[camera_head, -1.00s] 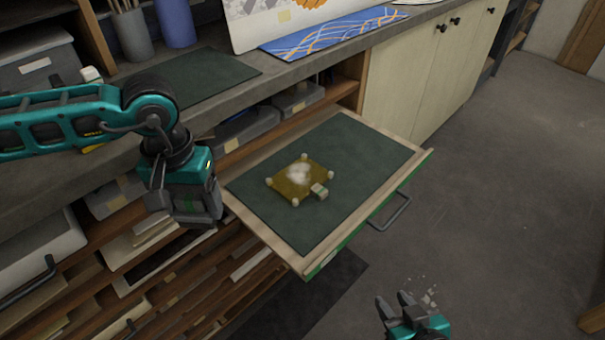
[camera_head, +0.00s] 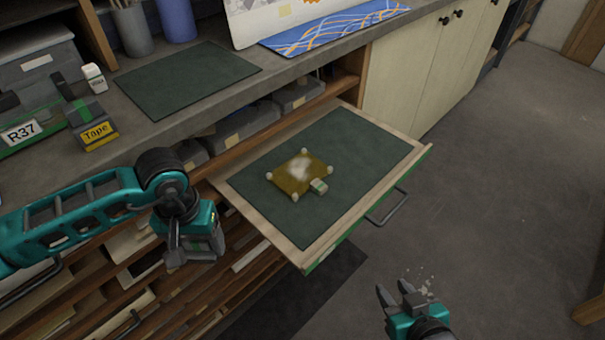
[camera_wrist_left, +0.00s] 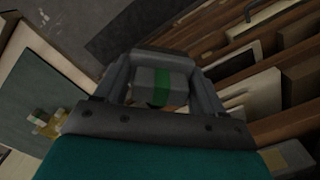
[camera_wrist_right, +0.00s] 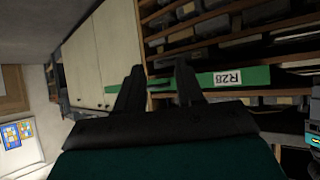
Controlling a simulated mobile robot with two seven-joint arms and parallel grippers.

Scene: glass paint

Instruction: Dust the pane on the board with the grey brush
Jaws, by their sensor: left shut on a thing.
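The amber pane (camera_head: 300,183) lies on the dark mat of the pulled-out board (camera_head: 287,247), with a white dusty patch on it and pale knobs at its corners. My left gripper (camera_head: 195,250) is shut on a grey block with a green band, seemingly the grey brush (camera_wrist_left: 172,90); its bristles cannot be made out. It hangs left of the board, apart from the pane. My right gripper (camera_head: 397,292) is open and empty in front of the board, also in the right wrist view (camera_wrist_right: 158,85).
A small cream-and-green block (camera_head: 319,186) touches or nearly touches the pane's near right edge. A grey tape box (camera_head: 93,125) and a white bottle (camera_head: 94,77) stand on the counter near a green mat (camera_head: 185,80). A metal handle (camera_head: 388,207) juts from the board's front.

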